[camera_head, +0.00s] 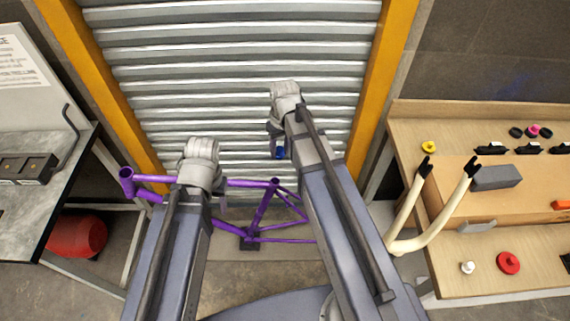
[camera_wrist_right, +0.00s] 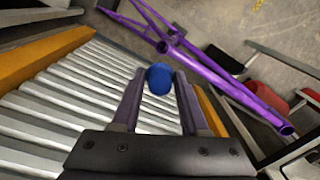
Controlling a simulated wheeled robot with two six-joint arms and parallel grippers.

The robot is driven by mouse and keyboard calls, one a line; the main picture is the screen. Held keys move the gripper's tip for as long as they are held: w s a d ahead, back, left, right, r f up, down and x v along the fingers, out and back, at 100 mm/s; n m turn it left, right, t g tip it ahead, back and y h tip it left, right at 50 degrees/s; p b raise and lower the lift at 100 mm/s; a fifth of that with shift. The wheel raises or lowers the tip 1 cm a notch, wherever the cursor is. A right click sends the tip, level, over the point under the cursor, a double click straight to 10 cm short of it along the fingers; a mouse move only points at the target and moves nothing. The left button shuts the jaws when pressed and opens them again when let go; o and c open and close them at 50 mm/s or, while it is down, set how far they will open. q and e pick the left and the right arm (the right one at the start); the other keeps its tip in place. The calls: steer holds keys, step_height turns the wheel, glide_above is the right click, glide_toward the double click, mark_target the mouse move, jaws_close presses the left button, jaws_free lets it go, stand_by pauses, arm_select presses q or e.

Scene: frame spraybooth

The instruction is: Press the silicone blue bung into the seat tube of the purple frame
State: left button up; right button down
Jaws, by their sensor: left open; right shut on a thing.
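The purple frame (camera_head: 267,208) stands low in front of the shutter. The open top of its seat tube (camera_head: 274,182) faces up; in the right wrist view this rim (camera_wrist_right: 163,47) lies beyond the bung. My right gripper (camera_head: 278,150) is shut on the blue bung (camera_wrist_right: 159,80), which sits between the fingertips. The bung also shows in the head view (camera_head: 280,154), above the seat tube top and apart from it. My left gripper (camera_head: 218,200) is open over the top tube, with its fingers mostly hidden behind its own wrist.
A ribbed metal shutter (camera_head: 230,60) stands behind, between yellow posts. A wooden bench (camera_head: 440,125) at right holds a cream fork (camera_head: 430,235), a grey block (camera_head: 496,177) and small caps. A grey bench (camera_head: 40,200) stands left, with a red tank (camera_head: 77,237) below it.

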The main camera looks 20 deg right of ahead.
arm_select(q)
step_height(320, 180, down, 9)
steer(key=b, duration=0.7)
arm_select(e)
step_height(320, 180, down, 8)
steer(key=d+y, duration=0.1)
steer(key=y, duration=0.1)
steer(key=shift+m+t, duration=0.3)
steer(key=shift+m, duration=0.1)
steer(key=shift+s+f, duration=0.1)
steer(key=shift+s, duration=0.1)
arm_select(q)
steer(key=shift+f+b, duration=2.3)
steer(key=shift+b, duration=0.05)
arm_select(e)
steer(key=shift+x, duration=2.35)
arm_select(q)
steer(key=shift+f+b, duration=1.1)
arm_select(e)
steer(key=shift+x, duration=1.15)
steer(key=shift+c, duration=1.7)
jaws_free()
steer(key=shift+a, duration=0.1)
arm_select(q)
steer(key=shift+r, duration=0.15)
